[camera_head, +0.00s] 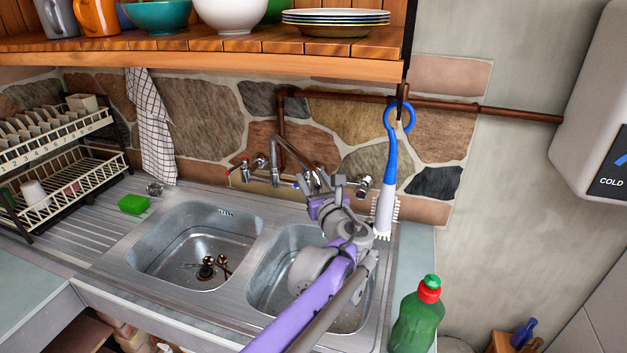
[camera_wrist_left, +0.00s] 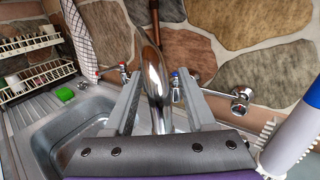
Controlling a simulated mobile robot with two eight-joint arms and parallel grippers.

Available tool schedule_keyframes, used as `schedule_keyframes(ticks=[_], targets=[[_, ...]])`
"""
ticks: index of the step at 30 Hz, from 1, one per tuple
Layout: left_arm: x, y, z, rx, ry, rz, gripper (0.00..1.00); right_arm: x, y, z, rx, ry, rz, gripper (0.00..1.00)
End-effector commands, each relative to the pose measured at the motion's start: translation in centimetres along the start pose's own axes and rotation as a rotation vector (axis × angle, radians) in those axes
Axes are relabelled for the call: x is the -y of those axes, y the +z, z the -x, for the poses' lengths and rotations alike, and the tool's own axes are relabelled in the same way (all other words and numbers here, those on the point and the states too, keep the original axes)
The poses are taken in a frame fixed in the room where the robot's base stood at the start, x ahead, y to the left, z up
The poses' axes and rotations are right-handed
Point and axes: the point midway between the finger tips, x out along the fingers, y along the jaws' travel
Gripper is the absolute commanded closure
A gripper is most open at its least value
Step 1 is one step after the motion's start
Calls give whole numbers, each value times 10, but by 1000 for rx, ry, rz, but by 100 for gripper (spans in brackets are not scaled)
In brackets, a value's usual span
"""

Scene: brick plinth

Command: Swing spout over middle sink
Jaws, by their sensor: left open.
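The chrome spout (camera_head: 291,150) rises from the wall tap above the double sink and slants down to the right, toward the right basin. Its end is hidden behind my gripper in the head view. My left gripper (camera_head: 323,184) is open, just above the back of the right basin (camera_head: 262,270). In the left wrist view, the spout (camera_wrist_left: 153,72) stands between the two spread fingers of the left gripper (camera_wrist_left: 158,85). I cannot tell whether either finger touches it. The left basin (camera_head: 160,243) is open to view. My right gripper is not in view.
A blue-and-white brush (camera_head: 390,150) hangs close to the right of my gripper. A green bottle (camera_head: 416,318) stands at the front right. Tap handles (camera_head: 246,168) flank the spout. A wooden shelf (camera_head: 220,60) with dishes overhangs; a dish rack (camera_head: 85,185) stands left.

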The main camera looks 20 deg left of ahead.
Motion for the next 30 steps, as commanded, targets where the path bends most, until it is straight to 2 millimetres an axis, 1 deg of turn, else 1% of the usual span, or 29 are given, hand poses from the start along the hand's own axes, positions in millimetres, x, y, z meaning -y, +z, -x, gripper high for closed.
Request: schedule_keyframes(ticks=[1,10,30], targets=[[0,0,0,0,0,0,46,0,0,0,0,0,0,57],[0,0,0,0,0,0,100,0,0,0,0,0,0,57],[0,0,0,0,0,1,100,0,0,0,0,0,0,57]])
